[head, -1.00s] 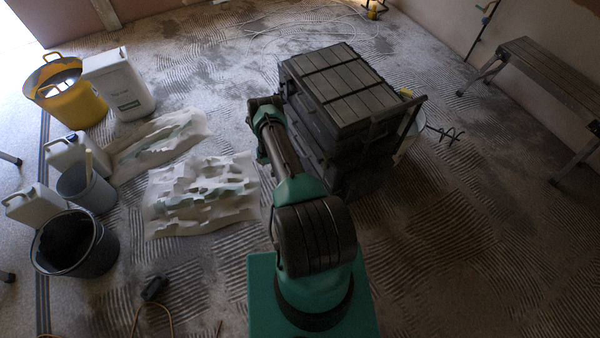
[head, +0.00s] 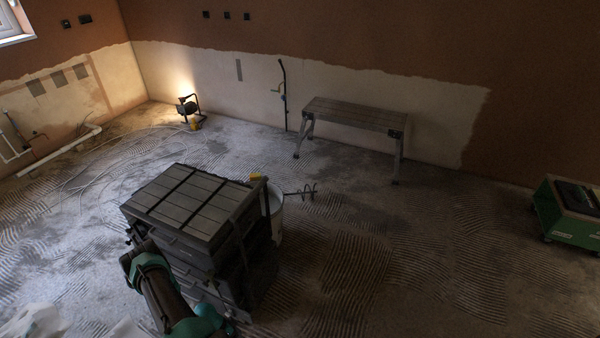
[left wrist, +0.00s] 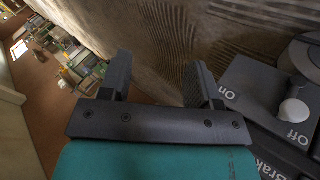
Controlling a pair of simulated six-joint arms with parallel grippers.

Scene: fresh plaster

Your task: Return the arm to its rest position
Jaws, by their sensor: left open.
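My left gripper (left wrist: 160,82) shows in the left wrist view with its two dark fingers spread apart and nothing between them. Ridged floor and part of the room show beyond the fingers. In the head view, my dark and teal arm (head: 162,292) comes up from the bottom, left of the middle. Its upper end is in front of the stacked grey tool chest (head: 190,203), overlapping it in the picture; I cannot tell whether they touch. No gripper shows in the head view, and my right gripper is in neither view.
A white bucket (head: 277,215) stands behind the chest with a spiral mixer (head: 303,191) beside it. A work bench (head: 355,115) and a lit lamp (head: 187,107) are near the back wall. A green box (head: 565,222) is far right. Ridged floor between is clear.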

